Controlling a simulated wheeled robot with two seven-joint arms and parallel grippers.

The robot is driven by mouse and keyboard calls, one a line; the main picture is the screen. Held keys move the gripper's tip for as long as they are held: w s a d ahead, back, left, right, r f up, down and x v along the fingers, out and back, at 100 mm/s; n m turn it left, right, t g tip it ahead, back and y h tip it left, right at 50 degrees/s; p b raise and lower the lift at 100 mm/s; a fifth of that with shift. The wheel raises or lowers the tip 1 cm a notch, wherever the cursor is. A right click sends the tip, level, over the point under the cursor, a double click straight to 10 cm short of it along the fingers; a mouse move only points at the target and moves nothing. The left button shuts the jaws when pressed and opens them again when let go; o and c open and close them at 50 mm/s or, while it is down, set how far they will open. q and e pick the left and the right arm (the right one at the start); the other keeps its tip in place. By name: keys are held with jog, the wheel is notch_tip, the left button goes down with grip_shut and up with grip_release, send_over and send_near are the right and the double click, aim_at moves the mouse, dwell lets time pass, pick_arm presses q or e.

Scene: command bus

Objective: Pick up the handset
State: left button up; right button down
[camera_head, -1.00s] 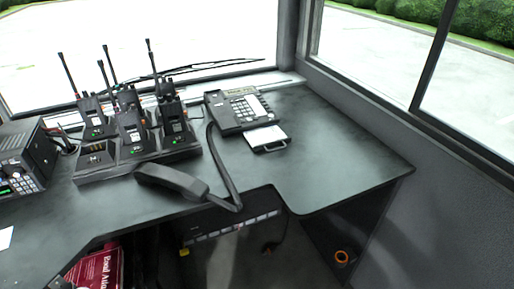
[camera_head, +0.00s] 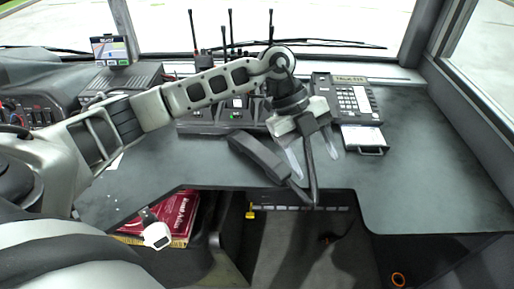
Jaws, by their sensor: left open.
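The black handset (camera_head: 258,156) lies on the dark desk, off its phone base (camera_head: 346,100). Its black cord (camera_head: 311,170) runs from the handset's near end up toward the base. My left gripper (camera_head: 316,167) comes in from the left above the desk and points down, just right of the handset. Its pale fingers are apart, with the cord showing between them. Nothing is seen gripped. The gripper and wrist hide part of the desk between handset and base.
A charger dock with several radios (camera_head: 235,115) stands behind my left arm. A silver-handled pad (camera_head: 364,139) lies below the phone base. The desk's right part (camera_head: 430,170) is clear. A red box (camera_head: 172,217) sits below the desk edge.

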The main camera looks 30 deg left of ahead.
pick_arm(q)
jog(key=w+a+r+n+t+y, duration=0.1)
jog(key=w+a+r+n+y, duration=0.15)
jog(key=a, duration=0.55)
jog(key=w+a+r+n+y, duration=0.1)
jog(key=a+r+n+y, duration=0.2)
jog(key=a, duration=0.4)
jog(key=y+p, duration=0.1)
send_over(257, 148)
jog(key=shift+m, duration=0.25)
jog(key=f, duration=0.9)
jog(key=shift+w+d, duration=0.1)
jog(key=shift+w, duration=0.15)
jog(key=shift+s+f+p, duration=0.2)
jog(key=shift+f+p, duration=0.55)
jog(key=shift+f, duration=2.4)
jog(key=c, duration=1.2)
